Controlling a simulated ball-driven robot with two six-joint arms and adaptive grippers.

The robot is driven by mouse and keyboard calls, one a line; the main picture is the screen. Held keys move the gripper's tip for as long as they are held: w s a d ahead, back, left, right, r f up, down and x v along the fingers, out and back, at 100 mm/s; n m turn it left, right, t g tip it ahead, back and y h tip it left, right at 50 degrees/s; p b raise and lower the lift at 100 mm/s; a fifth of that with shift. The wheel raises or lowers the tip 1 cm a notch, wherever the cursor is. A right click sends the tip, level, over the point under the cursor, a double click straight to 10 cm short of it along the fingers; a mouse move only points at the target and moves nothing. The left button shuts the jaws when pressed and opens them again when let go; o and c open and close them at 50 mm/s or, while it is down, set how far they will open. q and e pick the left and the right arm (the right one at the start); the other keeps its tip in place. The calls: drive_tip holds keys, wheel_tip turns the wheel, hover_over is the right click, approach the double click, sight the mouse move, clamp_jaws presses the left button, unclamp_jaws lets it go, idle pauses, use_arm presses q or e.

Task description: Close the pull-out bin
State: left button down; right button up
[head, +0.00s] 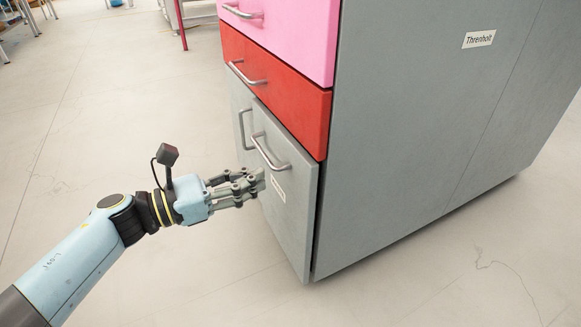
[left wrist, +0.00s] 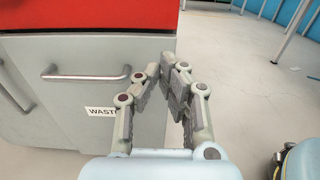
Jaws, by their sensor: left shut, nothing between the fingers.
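The pull-out bin (head: 291,215) is the grey lower front with a bar handle (head: 270,154) and a small white label. In the head view its front stands slightly out from the grey cabinet side, with a dark gap along its edge. In the left wrist view the bin front (left wrist: 60,115) fills the left, and its label reads "WAST", the rest hidden by a finger. My left gripper (head: 260,181) is shut and empty, its tips at the bin front beside the label, below the handle. I cannot tell whether they touch. The tips also show in the left wrist view (left wrist: 174,66). My right gripper is not visible.
A red drawer (head: 280,90) and a pink drawer (head: 290,30) sit above, both with bar handles. Another grey front (head: 239,100) with a handle is beside the bin. The cabinet side (head: 430,130) carries a label "Threnholt". The floor (head: 90,130) at left is clear.

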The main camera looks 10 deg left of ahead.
sight(303, 162)
use_arm(q)
drive_tip(key=b+x, duration=0.1)
drive_tip(key=x, duration=0.5)
drive_tip(key=shift+w+d+f, duration=0.1)
drive_tip(key=shift+w+d, duration=0.45)
drive_tip(key=shift+d, duration=0.15)
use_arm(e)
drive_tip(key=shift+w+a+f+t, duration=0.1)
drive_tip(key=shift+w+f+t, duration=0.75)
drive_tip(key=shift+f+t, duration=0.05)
use_arm(q)
drive_tip(key=shift+b+x, duration=0.55)
drive_tip(key=shift+x, duration=0.4)
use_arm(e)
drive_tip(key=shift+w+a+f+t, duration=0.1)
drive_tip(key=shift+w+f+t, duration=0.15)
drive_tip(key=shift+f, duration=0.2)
